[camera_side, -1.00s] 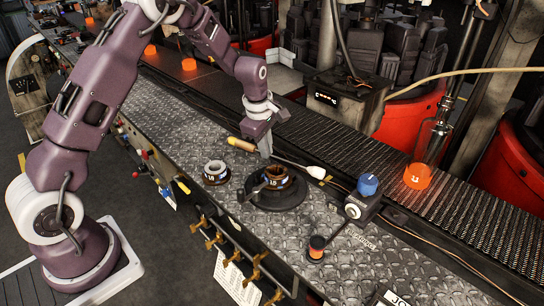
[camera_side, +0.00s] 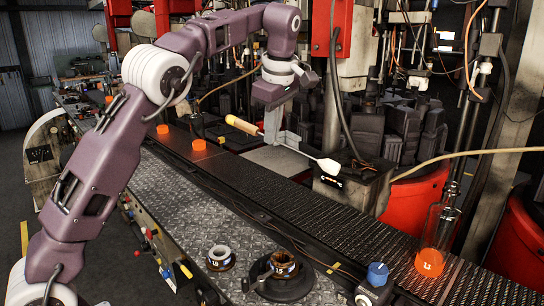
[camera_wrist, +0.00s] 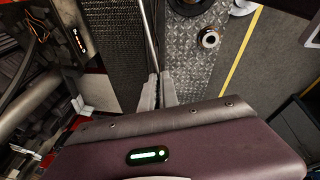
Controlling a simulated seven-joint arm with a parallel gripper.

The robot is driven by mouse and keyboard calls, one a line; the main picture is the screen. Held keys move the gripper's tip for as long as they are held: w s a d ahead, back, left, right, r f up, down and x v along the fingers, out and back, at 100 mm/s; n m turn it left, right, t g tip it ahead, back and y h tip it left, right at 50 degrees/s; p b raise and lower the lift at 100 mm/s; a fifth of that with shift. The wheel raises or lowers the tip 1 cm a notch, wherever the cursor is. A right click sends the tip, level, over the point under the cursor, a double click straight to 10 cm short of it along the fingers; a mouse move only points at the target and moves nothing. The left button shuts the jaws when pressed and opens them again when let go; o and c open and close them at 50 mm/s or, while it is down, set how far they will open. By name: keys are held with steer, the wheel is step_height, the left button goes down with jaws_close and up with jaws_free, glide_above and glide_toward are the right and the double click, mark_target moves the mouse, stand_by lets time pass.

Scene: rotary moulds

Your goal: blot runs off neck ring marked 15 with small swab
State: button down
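The small swab has a wooden handle (camera_side: 243,125), a thin metal rod and a white tip (camera_side: 328,167). My gripper (camera_side: 283,138) is shut on its rod and holds it in the air, tip lower and to the right. In the wrist view, the rod (camera_wrist: 150,40) runs up from my gripper's fingers (camera_wrist: 158,90). The copper-brown neck ring marked 15 (camera_side: 283,263) sits on a round black stand (camera_side: 268,287), well below the swab and apart from it. Its lower side is hard to make out.
A pale-topped ring (camera_side: 220,253), its mark seeming to read 18, stands left of the stand. A blue knob (camera_side: 377,273) is to the right. Behind runs a dark conveyor (camera_side: 345,215) with glowing orange pieces and a glass bottle (camera_side: 436,225). A grey box (camera_side: 345,188) stands beyond it.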

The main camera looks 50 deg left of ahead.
steer(key=s+d+r+m+y, duration=0.25)
steer(key=s+d+y, duration=0.4)
steer(key=y, duration=0.35)
step_height(320, 180, down, 12)
steer(key=g, duration=0.1)
steer(key=shift+w+r, duration=0.15)
steer(key=shift+w, duration=0.25)
steer(key=shift+d+f, duration=0.15)
steer(key=shift+f, duration=0.5)
stand_by(1.0)
